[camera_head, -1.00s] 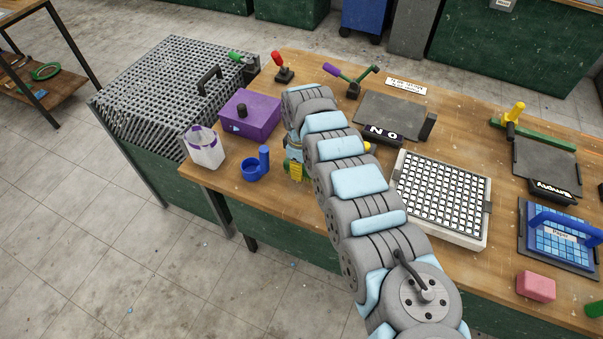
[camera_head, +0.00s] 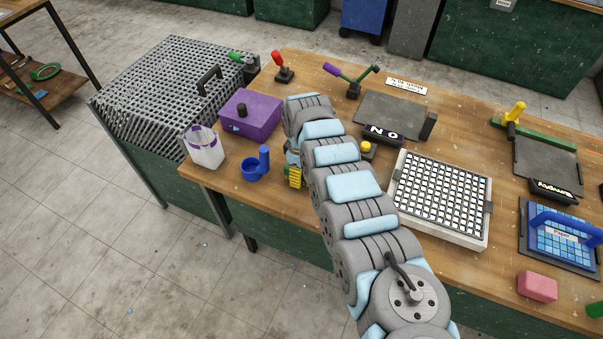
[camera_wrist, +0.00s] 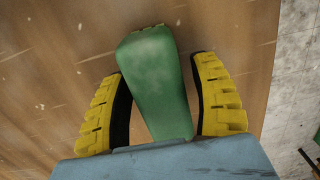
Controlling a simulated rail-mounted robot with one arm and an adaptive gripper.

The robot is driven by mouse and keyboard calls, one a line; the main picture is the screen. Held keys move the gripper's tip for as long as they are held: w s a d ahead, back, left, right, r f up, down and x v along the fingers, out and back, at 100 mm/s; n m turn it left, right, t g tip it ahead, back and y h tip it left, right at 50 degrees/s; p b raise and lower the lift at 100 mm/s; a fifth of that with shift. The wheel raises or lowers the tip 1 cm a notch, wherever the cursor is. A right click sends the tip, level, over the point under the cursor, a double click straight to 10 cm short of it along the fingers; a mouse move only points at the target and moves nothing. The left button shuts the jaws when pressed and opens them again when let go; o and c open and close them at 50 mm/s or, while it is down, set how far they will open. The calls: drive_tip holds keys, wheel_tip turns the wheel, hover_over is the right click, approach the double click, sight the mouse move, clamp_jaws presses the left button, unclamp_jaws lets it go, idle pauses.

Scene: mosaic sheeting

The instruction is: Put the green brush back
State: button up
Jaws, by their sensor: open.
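A green object (camera_wrist: 158,85), which looks like the green brush or its handle, lies over the wooden table in the wrist view. My gripper (camera_wrist: 160,75) is open, with one yellow-padded finger on each side of the green object. The lower end of the green object is hidden behind my gripper's body. In the head view my gripper (camera_head: 294,176) is low near the table's front edge, right of a blue cup-shaped holder, and my arm hides what is between the fingers.
The blue holder (camera_head: 256,168), a white container (camera_head: 203,149) and a purple box (camera_head: 262,118) stand left of my gripper. A yellow button (camera_head: 367,147) and a white mosaic tray (camera_head: 466,233) are to the right. A pink block (camera_head: 537,286) lies farther right.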

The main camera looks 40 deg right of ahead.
drive_tip(key=r, duration=1.2)
drive_tip(key=shift+w+d+r+p, duration=0.1)
drive_tip(key=shift+w+r+p, duration=0.05)
drive_tip(key=shift+w+p, duration=0.15)
